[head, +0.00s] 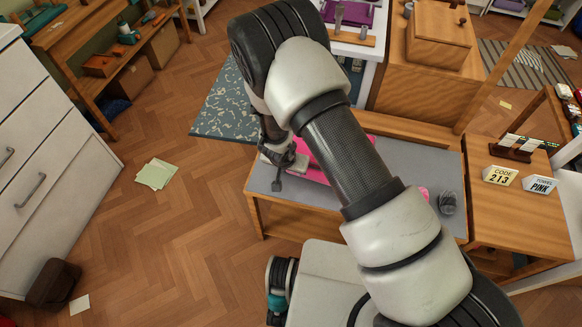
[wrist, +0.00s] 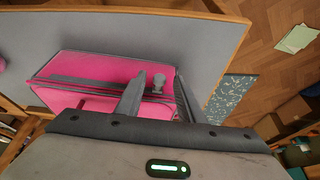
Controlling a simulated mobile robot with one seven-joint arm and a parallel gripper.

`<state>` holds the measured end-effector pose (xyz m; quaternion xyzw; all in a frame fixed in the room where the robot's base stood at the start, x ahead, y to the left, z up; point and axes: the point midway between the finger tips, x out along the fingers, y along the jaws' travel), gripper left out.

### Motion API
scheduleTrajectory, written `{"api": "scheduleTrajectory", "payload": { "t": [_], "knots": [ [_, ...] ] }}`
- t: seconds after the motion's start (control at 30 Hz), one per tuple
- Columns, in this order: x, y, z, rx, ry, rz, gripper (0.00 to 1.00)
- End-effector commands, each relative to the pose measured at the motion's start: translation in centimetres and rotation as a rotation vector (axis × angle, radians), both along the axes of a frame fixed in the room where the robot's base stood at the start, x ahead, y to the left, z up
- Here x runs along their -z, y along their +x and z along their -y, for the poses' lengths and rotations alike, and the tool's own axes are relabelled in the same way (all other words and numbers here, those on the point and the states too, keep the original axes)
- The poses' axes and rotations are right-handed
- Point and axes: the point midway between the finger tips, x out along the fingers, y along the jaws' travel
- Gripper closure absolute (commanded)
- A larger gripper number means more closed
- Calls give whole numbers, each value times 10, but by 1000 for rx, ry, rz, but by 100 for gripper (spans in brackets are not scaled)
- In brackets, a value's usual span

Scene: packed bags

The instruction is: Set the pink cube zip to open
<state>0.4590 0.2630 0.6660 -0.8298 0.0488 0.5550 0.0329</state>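The pink cube (wrist: 100,68) is a bright pink bag lying on the grey mat of a wooden bench. In the head view my arm hides much of it, and a pink part (head: 313,174) shows beside the arm. A dark zip track (wrist: 75,84) crosses the cube in the wrist view. A small grey piece (wrist: 158,84), seemingly the zip pull, is at the track's right end. My gripper (wrist: 158,92) is open, with its two grey fingers on either side of that piece in the picture. I cannot tell whether they touch it. My gripper (head: 280,163) is at the cube's left end in the head view.
The grey mat (head: 402,155) has a low wooden edge at the back. A grey bristly item (head: 447,202) and a small pink item (head: 424,193) lie at its right.

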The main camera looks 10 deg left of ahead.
Motion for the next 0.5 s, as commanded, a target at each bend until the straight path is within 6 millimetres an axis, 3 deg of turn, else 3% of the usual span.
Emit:
{"api": "scheduleTrajectory", "payload": {
  "t": [0.27, 0.5],
  "knots": [
    [-3, -1, 0, 0, 0, 1, 65],
    [-41, -14, -3, -2, 1, 2, 65]
  ]
}}
